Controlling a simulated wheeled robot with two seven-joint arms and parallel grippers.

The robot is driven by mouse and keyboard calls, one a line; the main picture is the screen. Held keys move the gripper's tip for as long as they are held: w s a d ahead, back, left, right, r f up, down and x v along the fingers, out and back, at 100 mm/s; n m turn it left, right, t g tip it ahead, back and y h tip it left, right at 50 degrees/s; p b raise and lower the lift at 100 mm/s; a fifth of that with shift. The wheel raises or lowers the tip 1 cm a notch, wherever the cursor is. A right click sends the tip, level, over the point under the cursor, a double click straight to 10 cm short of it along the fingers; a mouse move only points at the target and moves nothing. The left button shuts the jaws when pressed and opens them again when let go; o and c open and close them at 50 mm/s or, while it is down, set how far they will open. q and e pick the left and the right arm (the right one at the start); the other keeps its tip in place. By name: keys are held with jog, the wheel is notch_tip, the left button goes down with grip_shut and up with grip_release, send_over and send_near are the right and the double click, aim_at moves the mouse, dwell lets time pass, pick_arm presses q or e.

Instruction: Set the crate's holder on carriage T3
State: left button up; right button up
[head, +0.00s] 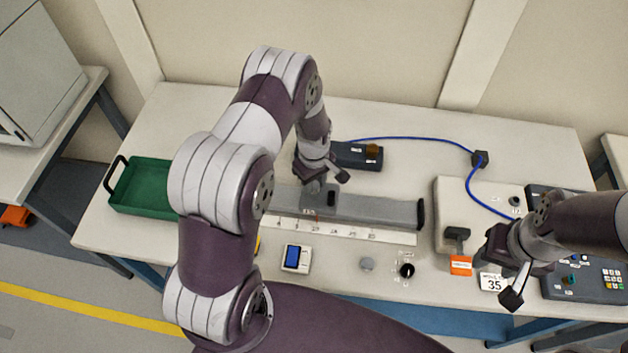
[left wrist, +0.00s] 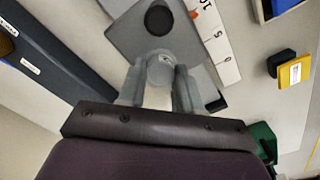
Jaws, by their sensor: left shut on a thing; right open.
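My left gripper (head: 318,181) is low over the grey rail (head: 378,208), at a flat grey carriage with a black round spot (head: 331,198). In the left wrist view the left gripper (left wrist: 156,88) is shut on a small pale grey round piece, likely the holder (left wrist: 161,66). The holder is at the edge of the grey carriage plate (left wrist: 125,35); I cannot tell whether it is seated. The carriage's label is not readable. The green crate (head: 117,198) is at the left, and its visible floor is bare. My right gripper (head: 518,278) is open and empty at the table's front right.
A numbered scale strip (head: 345,231) runs before the rail. A dark box (head: 357,155) with a blue cable (head: 425,139) lies behind. An orange-tagged switch (head: 460,264) and keypad (head: 609,280) are at the right.

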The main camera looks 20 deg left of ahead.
pick_arm(q)
jog(key=o, duration=1.1)
notch_tip(320, 180, up, 13)
jog(key=shift+f+b, duration=0.15)
jog(key=shift+b, duration=0.95)
pick_arm(e)
notch_tip(320, 180, down, 2)
jog(key=shift+f, duration=0.2)
pick_arm(q)
jog(key=shift+s, duration=0.1)
pick_arm(e)
jog(key=shift+s, duration=0.1)
